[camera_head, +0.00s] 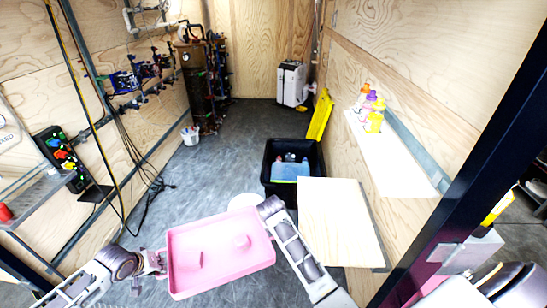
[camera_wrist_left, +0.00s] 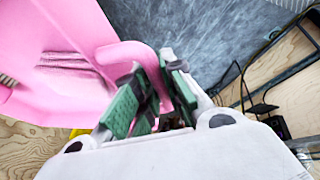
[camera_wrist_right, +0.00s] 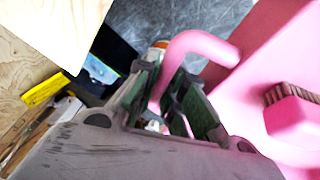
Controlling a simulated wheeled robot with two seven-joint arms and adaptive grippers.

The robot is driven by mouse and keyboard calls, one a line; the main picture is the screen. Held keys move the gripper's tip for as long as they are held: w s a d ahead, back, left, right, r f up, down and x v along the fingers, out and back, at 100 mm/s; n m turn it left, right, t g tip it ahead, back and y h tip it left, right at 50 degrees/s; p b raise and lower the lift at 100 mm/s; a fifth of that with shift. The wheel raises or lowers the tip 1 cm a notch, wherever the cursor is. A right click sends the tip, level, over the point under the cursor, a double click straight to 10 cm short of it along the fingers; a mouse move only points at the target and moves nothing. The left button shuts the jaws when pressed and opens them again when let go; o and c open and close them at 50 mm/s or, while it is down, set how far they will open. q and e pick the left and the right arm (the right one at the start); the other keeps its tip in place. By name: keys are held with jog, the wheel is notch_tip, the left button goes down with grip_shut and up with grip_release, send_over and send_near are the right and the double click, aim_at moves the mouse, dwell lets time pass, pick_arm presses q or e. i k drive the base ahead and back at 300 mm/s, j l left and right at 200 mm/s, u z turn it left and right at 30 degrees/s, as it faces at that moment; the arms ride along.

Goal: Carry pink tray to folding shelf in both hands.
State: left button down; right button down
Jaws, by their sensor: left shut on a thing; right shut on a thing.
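The pink tray (camera_head: 215,269) is held up in front of me over the grey floor, roughly level. Low pink shapes show inside it. My left gripper (camera_head: 160,263) is shut on the handle at its left end; the left wrist view shows the green-padded fingers (camera_wrist_left: 155,92) around the handle (camera_wrist_left: 128,53). My right gripper (camera_wrist_right: 166,88) is shut on the other handle (camera_wrist_right: 190,45); in the head view the right arm mostly hides it. A pale plywood board (camera_head: 338,218), apparently the folding shelf, stands out from the right wall, just right of my right arm.
A black crate (camera_head: 268,166) with blue contents stands on the floor beyond the board. A white wall shelf (camera_head: 398,160) carries several bottles (camera_head: 372,112). A dark post (camera_head: 470,150) rises at right. Cables and a control panel (camera_head: 62,155) line the left wall. The middle floor is mostly clear.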

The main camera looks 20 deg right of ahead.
aim_at(328, 217)
jog(key=i+z, duration=0.2)
jog(key=i, duration=0.3)
jog(key=z, duration=1.2)
jog(key=i+l, duration=0.3)
jog(key=i, duration=0.15)
